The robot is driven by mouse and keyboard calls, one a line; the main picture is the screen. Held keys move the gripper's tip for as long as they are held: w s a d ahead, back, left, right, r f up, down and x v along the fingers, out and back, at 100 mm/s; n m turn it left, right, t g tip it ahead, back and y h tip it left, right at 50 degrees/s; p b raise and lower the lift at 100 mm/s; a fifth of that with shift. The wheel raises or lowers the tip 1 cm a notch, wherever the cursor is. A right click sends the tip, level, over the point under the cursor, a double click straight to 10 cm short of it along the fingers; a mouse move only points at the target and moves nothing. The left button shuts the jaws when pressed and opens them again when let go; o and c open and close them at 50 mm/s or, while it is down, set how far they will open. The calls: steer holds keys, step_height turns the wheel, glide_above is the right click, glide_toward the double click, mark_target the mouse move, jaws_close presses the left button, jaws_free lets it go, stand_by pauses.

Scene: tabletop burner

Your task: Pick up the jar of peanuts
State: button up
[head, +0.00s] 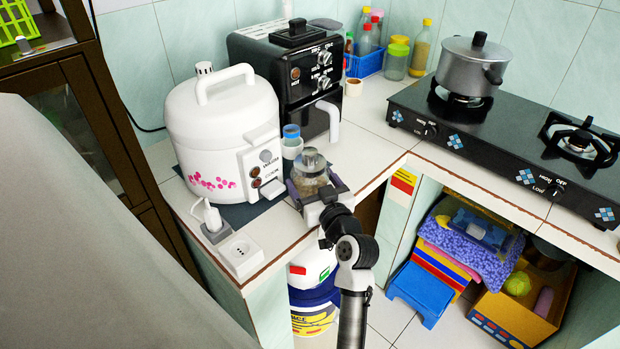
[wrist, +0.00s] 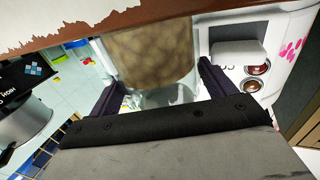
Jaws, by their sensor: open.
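The jar of peanuts (head: 311,168) is a clear glass jar with a rounded clear lid. My gripper (head: 314,187) is open at the jar, one dark finger on each side. In the wrist view, which looks upside down, the tan peanuts in the jar (wrist: 150,55) show between the two fingers of my gripper (wrist: 155,75). A small gap seems to show at the right finger. I cannot tell whether the left finger touches the glass.
The white rice cooker (head: 222,130) stands close behind and left of the jar. A blue-lidded container (head: 291,140) and a black appliance (head: 300,75) are behind it. White sockets (head: 240,255) lie at front left. Free counter (head: 360,140) is to the right, before the stove (head: 500,130).

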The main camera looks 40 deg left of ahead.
steer(key=shift+w+a, duration=0.25)
steer(key=shift+a, duration=0.25)
steer(key=c, duration=0.9)
steer(key=shift+r, duration=0.1)
step_height(320, 180, up, 28)
stand_by(0.7)
